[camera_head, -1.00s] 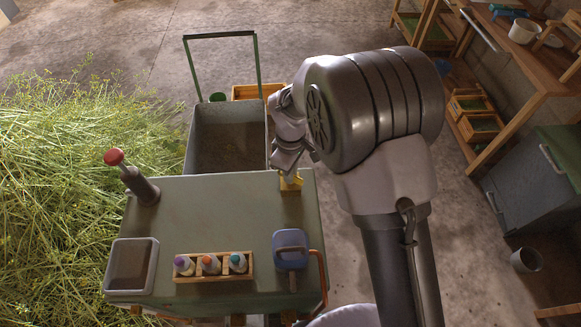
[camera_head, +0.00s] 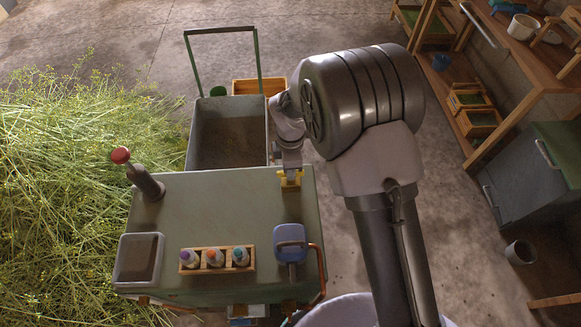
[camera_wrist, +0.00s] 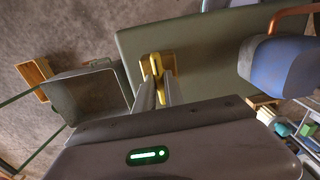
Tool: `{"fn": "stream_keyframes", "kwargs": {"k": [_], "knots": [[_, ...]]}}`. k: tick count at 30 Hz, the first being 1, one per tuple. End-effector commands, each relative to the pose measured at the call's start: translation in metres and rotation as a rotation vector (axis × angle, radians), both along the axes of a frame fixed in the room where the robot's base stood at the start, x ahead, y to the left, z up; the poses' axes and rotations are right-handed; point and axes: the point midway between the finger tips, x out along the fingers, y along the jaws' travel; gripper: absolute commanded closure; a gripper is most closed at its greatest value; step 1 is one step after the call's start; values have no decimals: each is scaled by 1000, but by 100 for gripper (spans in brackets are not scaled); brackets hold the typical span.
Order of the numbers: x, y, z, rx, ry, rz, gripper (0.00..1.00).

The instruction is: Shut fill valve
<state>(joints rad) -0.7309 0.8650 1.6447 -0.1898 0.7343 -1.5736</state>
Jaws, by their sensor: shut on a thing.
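A yellow fitting, which looks like the fill valve (camera_head: 290,181), sits at the far right corner of the green-topped cart (camera_head: 220,215). In the wrist view the valve (camera_wrist: 155,66) has a yellow handle standing between my fingers, above a wider yellow base. My gripper (camera_head: 291,170) is shut on this handle, and in the wrist view my gripper (camera_wrist: 158,88) has one finger on each side of it. My fingers and wrist hide part of the valve.
A red-topped post (camera_head: 150,185), a grey tray (camera_head: 138,258), a rack of several small bottles (camera_head: 217,260) and a blue can (camera_head: 290,243) stand on the cart. A grey bin (camera_head: 229,130) stands just behind. Cut plants (camera_head: 60,190) fill the left side.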

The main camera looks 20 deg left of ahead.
Motion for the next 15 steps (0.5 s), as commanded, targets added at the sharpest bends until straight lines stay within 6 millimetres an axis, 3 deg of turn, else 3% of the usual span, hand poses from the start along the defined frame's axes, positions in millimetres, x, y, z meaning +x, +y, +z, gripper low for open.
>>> {"fn": "stream_keyframes", "kwargs": {"k": [14,15], "knots": [[0,0,0,1,-2,15,100],[0,0,0,1,-2,15,81]]}}
